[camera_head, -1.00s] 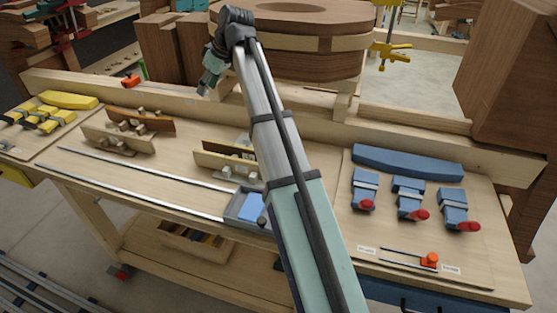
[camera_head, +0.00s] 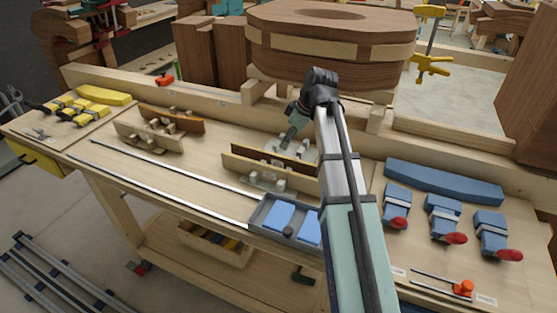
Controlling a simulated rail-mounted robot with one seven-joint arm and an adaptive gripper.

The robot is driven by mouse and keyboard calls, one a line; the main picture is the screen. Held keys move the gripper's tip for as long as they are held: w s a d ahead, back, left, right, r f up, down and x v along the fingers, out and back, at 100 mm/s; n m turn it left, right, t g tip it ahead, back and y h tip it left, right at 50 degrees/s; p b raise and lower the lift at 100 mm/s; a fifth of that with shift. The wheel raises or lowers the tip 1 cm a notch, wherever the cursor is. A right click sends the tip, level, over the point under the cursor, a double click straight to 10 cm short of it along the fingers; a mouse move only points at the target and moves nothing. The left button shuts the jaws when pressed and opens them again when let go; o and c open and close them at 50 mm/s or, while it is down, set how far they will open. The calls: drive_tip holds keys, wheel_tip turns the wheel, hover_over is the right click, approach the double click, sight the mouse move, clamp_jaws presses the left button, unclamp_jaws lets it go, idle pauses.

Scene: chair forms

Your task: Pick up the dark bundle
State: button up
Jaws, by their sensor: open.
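No single object is plainly the dark bundle. The closest match is a dark brown strip (camera_head: 262,157) in the middle of the bench, standing behind a lighter strip (camera_head: 250,167) with small pale blocks at them. A brown strip (camera_head: 172,117) with a pale strip (camera_head: 140,137) in front and blocks between them stands farther left. My gripper (camera_head: 287,141) is open, small in view, and angled down-left above the bench. In the picture its tips are just above the middle dark strip; I cannot tell the gap. My arm hides the area right of it.
A grey tray (camera_head: 256,216) with blue pads lies at the front edge. Blue clamps (camera_head: 443,217) and a blue curved block (camera_head: 440,181) are at right, yellow clamps (camera_head: 68,108) at left. A large wooden form (camera_head: 330,45) stands behind. Long metal bars lie along the front.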

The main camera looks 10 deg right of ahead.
sight(280, 156)
drive_tip(key=shift+x, duration=1.3)
drive_tip(key=shift+p+x, duration=1.4)
drive_tip(key=shift+x, duration=0.8)
drive_tip(key=shift+a+f, duration=0.25)
drive_tip(key=shift+f, duration=0.15)
drive_tip(key=shift+f, duration=0.2)
clamp_jaws()
